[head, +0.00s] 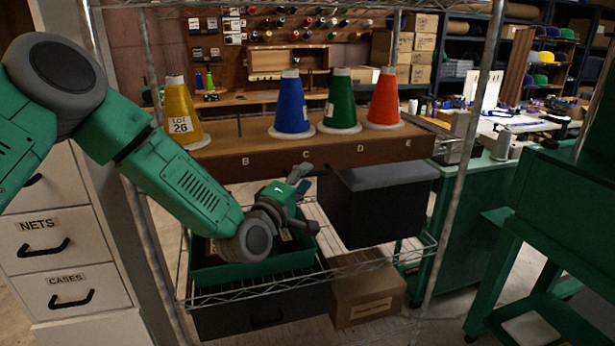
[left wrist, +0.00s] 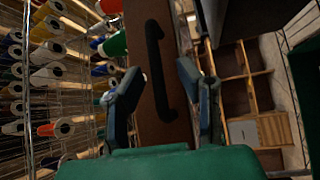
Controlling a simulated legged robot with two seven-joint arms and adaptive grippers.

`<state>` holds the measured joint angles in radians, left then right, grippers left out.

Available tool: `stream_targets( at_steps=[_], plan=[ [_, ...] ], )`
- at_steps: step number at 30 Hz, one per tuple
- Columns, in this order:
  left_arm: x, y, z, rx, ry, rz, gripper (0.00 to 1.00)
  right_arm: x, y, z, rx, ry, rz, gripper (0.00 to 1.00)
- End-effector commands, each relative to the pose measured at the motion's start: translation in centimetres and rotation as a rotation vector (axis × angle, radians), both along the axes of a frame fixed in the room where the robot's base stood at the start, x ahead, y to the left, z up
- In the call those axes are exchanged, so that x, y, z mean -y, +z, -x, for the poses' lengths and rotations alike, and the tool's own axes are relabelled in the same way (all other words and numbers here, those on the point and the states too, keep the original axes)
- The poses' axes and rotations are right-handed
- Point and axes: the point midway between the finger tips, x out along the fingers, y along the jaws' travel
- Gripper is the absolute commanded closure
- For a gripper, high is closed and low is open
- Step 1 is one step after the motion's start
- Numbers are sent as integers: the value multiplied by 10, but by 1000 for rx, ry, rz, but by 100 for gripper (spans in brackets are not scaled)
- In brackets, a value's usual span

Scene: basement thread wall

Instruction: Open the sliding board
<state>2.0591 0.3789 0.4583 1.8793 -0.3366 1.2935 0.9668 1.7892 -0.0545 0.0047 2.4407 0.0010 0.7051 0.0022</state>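The brown wooden board (head: 275,155), lettered B, C, D and E on its front, lies across the wire rack and bears yellow, blue, green and red thread cones. I take it to be the sliding board. In the left wrist view, a dark bar handle (left wrist: 158,70) is on a brown wooden face (left wrist: 150,130). My left gripper (head: 307,200) is just below the board's front near C. In the left wrist view, its two fingers (left wrist: 160,92) are apart, one on each side of the handle, with gaps showing. The handle is hidden in the head view. My right gripper is not in view.
Below the board are a green bin (head: 215,275), a dark box (head: 380,205) and a cardboard box (head: 368,295). A rack post (head: 460,170) stands right of the board. White drawers (head: 45,255) stand at the left. Green furniture (head: 560,200) fills the right side.

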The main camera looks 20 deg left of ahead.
Motion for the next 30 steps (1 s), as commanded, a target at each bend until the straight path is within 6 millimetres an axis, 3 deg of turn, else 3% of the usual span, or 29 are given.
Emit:
stream_targets(
  at_steps=[4, 13, 14, 16, 30],
  plan=[
    [3, 1, -10, 0, -1, 1, 69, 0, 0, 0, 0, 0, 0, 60],
    [3, 2, -12, -1, -1, 1, 69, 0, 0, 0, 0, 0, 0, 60],
    [3, 2, -12, -1, -1, 1, 76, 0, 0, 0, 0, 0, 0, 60],
    [3, 2, -12, -1, -1, 1, 100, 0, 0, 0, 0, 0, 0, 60],
    [7, -1, -5, -7, -1, -1, 100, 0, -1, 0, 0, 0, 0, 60]
  ],
)
